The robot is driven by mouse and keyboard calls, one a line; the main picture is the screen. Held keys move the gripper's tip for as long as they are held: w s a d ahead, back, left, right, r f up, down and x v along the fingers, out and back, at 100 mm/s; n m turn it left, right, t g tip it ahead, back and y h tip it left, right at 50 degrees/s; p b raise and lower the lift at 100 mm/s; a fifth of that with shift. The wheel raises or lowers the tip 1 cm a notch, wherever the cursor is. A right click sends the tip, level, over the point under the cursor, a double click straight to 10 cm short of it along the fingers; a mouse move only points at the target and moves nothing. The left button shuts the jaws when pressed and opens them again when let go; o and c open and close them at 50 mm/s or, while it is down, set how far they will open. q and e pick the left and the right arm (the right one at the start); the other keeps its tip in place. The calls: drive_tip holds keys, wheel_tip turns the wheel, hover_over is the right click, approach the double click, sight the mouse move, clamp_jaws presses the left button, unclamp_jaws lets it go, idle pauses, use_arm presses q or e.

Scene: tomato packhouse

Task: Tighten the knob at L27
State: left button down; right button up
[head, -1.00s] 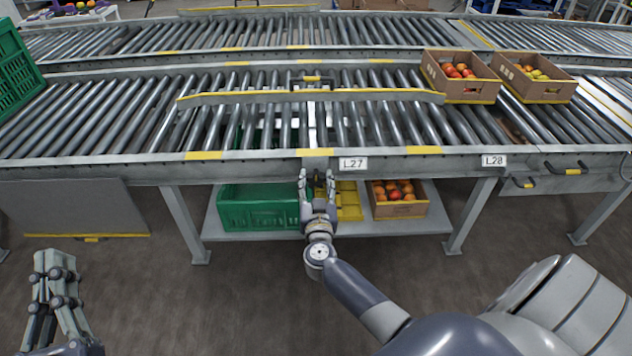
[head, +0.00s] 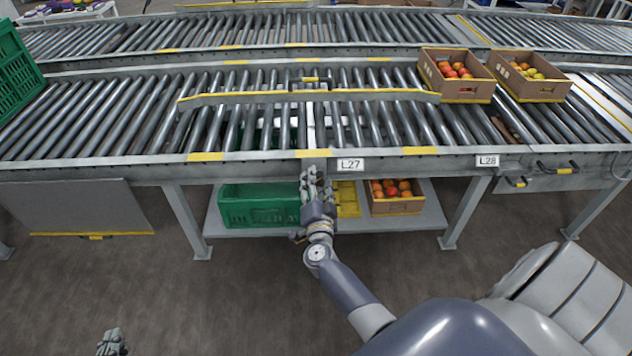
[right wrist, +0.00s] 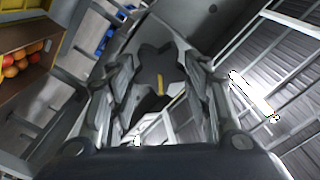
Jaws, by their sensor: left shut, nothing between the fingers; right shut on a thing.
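The L27 label (head: 350,165) is on the front rail of the near conveyor. My right gripper (head: 312,178) is at the rail just left of this label, below a yellow strip. In the right wrist view a dark star-shaped knob (right wrist: 158,72) with a yellow mark sits between the fingers of my right gripper (right wrist: 158,85), which is shut on it. The head view hides the knob behind the gripper. My left gripper (head: 112,343) is shut and empty, low at the left edge of the bottom, mostly cut off by the frame.
Two boxes of tomatoes, a left one (head: 462,91) and a right one (head: 540,91), stand on the rollers. Under the conveyor, a green crate (head: 255,212) and a tomato box (head: 397,207) sit on a shelf. The L28 label (head: 487,161) is further right. The floor in front is clear.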

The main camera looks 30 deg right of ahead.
drive_tip(key=shift+m, duration=0.9)
drive_tip(key=shift+f+m, duration=0.15)
drive_tip(key=shift+m, duration=0.85)
drive_tip(key=shift+d+f+m+b, duration=0.1)
drive_tip(key=shift+m+b, duration=0.3)
drive_tip(key=shift+m, duration=0.7)
use_arm(q)
drive_tip(key=w+d+r+t+h, duration=0.1)
drive_tip(key=w+r+t, duration=0.2)
drive_tip(key=r, duration=0.2)
drive_tip(key=shift+d+r, duration=0.25)
use_arm(e)
drive_tip(key=shift+s+m, duration=0.1)
drive_tip(key=shift+m, duration=1.1)
drive_tip(key=o, duration=1.1)
drive_tip(key=shift+d, duration=0.1)
use_arm(q)
drive_tip(key=shift+d, duration=0.1)
use_arm(e)
drive_tip(key=v, duration=1.2)
